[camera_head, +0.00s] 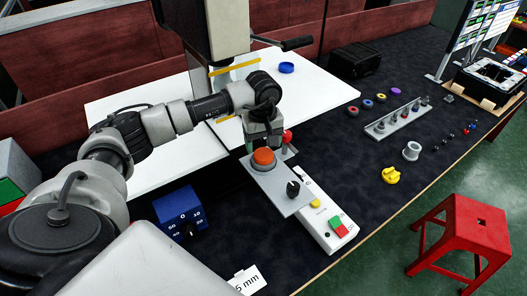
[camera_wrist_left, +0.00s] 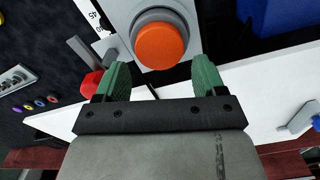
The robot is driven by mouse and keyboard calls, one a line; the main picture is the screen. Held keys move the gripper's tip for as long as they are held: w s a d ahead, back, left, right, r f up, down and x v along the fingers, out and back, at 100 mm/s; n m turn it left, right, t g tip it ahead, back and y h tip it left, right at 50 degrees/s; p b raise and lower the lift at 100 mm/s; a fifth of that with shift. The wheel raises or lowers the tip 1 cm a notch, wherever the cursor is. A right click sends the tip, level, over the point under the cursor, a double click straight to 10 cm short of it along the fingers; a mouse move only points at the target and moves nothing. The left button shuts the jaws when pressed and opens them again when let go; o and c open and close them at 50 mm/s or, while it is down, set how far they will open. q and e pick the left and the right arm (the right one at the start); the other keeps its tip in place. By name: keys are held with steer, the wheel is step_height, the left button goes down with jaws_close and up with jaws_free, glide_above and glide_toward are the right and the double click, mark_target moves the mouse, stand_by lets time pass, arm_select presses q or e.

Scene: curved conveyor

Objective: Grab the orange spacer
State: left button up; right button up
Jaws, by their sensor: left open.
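An orange round piece (camera_head: 264,157) sits in a grey collar on a grey plate (camera_head: 270,183); I cannot tell whether it is a spacer or a button. It shows large in the left wrist view (camera_wrist_left: 160,46). My left gripper (camera_head: 263,137) is open, its green fingers (camera_wrist_left: 160,78) pointing toward this piece with nothing between them. My right gripper is not in view.
A red knob (camera_head: 287,136) stands beside the gripper. A white control box (camera_head: 325,215) and a blue dial box (camera_head: 180,212) are nearby. A grey rack (camera_head: 397,119), grey cylinder (camera_head: 411,151) and yellow piece (camera_head: 391,175) stand to the right. A red stool (camera_head: 465,232) is beyond the edge.

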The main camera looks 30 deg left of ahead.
mark_target(263, 153)
arm_select(q)
steer(key=shift+f+p, duration=0.35)
steer(key=shift+f, duration=1.2)
steer(key=shift+c, duration=0.4)
steer(key=c, duration=0.6)
